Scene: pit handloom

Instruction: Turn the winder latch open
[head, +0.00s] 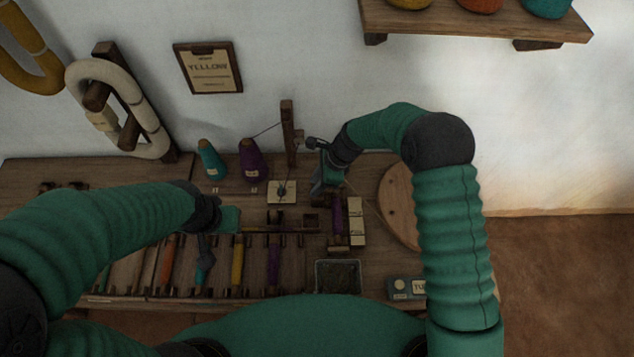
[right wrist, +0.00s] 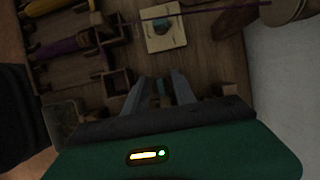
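The winder seems to be the wooden assembly beside the round wooden wheel (head: 398,205), with a purple bobbin (head: 338,219) in front of my right gripper. I cannot make out the latch for certain. My right gripper (head: 320,192) points down over the bench at this assembly. I see no clear grip on anything. My left gripper (head: 206,222) is low over the row of coloured shuttles; its fingers are not clear.
A wooden post (head: 288,135) rises behind, with a teal cone (head: 209,160) and a purple cone (head: 251,160) to its left. A cream plate (head: 281,192) lies near the post. A dark tray (head: 338,276) sits at the front. A shelf (head: 475,22) hangs above right.

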